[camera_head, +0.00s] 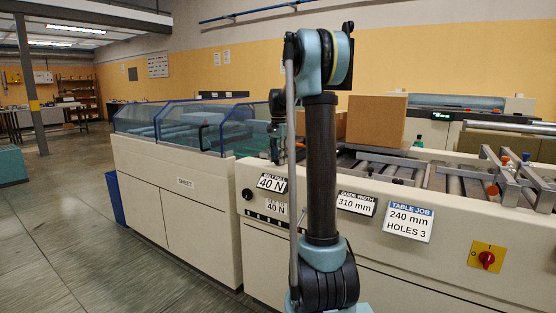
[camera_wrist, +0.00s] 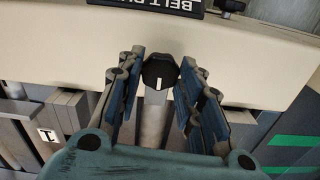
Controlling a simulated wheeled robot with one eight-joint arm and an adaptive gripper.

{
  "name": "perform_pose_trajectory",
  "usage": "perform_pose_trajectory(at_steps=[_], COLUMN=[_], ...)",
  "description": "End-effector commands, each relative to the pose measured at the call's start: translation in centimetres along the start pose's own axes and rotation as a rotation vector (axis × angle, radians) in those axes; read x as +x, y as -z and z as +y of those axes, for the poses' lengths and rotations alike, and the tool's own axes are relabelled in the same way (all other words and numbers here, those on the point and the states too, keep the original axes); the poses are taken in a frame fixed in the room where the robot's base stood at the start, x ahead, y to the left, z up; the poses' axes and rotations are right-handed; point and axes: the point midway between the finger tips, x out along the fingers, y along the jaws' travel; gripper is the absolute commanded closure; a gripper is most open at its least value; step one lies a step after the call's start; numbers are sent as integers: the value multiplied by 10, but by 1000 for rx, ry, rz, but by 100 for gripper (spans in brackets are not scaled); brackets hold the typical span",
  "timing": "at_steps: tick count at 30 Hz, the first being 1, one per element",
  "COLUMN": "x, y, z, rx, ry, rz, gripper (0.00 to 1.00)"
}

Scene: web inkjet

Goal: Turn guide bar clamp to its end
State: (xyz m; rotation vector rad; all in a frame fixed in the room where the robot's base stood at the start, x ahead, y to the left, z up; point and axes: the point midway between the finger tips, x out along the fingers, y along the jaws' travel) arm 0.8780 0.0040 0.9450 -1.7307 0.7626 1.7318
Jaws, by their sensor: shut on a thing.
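In the wrist view a black round knob (camera_wrist: 160,72) with a white line mark tops a grey shaft or bar (camera_wrist: 154,120). My gripper (camera_wrist: 161,66) has its two blue-padded fingers on either side of this knob, shut on it. The white mark points toward the bottom of the picture. No label shows whether this knob is the guide bar clamp. In the head view my arm hides the knob, and the gripper is mostly hidden.
A belt pull sign (camera_wrist: 160,4) is on the cream machine side. In the head view, guide rails (camera_head: 487,172) with orange knobs stand at right. A cardboard box (camera_head: 376,121) sits on the rollers behind my arm. A red switch (camera_head: 487,258) is on the front panel. Floor at left is clear.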

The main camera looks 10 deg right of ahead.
Motion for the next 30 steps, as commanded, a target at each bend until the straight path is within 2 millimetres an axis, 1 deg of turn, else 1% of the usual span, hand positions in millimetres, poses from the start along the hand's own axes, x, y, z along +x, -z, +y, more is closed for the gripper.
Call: perform_pose_trajectory(at_steps=[3,10,24,25,26,27,30], x=[0,0,0,0,0,0,0], y=[0,0,-1,-1,-1,-1,-1], z=[-2,-2,-3,-3,-3,-3,-2], rx=[50,107,119,119,118,118,119], ry=[4,4,5,5,5,4,3], rz=[0,0,-1,-1,-1,-1,-1], gripper=[90,90,90,61,54,45,45])
